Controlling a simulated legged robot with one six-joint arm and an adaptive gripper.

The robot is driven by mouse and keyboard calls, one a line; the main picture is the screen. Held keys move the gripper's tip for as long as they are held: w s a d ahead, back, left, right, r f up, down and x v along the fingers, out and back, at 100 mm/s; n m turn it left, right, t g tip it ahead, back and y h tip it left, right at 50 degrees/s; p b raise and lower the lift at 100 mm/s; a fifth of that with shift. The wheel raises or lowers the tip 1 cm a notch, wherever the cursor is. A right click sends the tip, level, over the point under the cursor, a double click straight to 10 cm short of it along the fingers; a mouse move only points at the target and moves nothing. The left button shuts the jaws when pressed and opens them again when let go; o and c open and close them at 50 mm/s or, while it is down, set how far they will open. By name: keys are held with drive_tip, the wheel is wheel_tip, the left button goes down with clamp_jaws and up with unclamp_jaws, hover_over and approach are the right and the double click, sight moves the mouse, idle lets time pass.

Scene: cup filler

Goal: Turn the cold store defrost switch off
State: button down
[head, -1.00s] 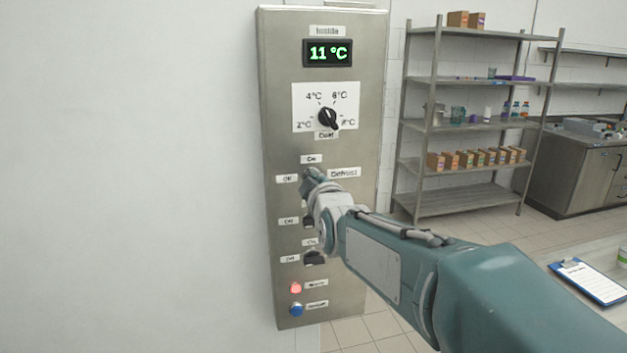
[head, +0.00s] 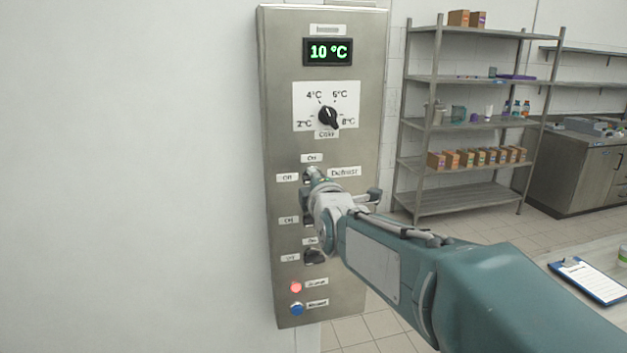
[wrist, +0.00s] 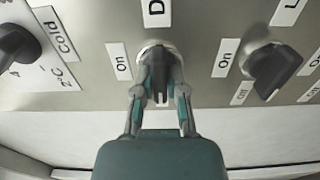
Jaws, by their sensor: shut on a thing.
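The steel control panel (head: 350,260) hangs on the wall. Its defrost switch (wrist: 158,58) is a dark knob beside the "Defrost" label (head: 344,172), with an "On" label (head: 311,158) above and an "Off" label (head: 287,178) to the left. My gripper (head: 312,177) is at this switch; in the wrist view its two fingers (wrist: 158,68) are shut on the knob from both sides. The knob's dark handle shows between the fingers, in line with them. Fingers and wrist hide most of it in the head view, so its exact setting is unclear.
Above are a temperature dial (head: 328,117) and a display (head: 328,52) reading 10 °C. Below are another switch (head: 314,256), a lit red button (head: 296,287) and a blue button (head: 297,308). Shelves (head: 470,120) and a clipboard (head: 590,280) are at the right.

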drive_tip(key=shift+a+f, duration=0.1)
drive_tip(key=shift+f, duration=0.25)
drive_tip(key=c, duration=0.7)
unclamp_jaws()
drive_tip(key=shift+s+a+r, duration=0.1)
drive_tip(key=v, duration=1.1)
drive_tip(key=shift+s, duration=0.4)
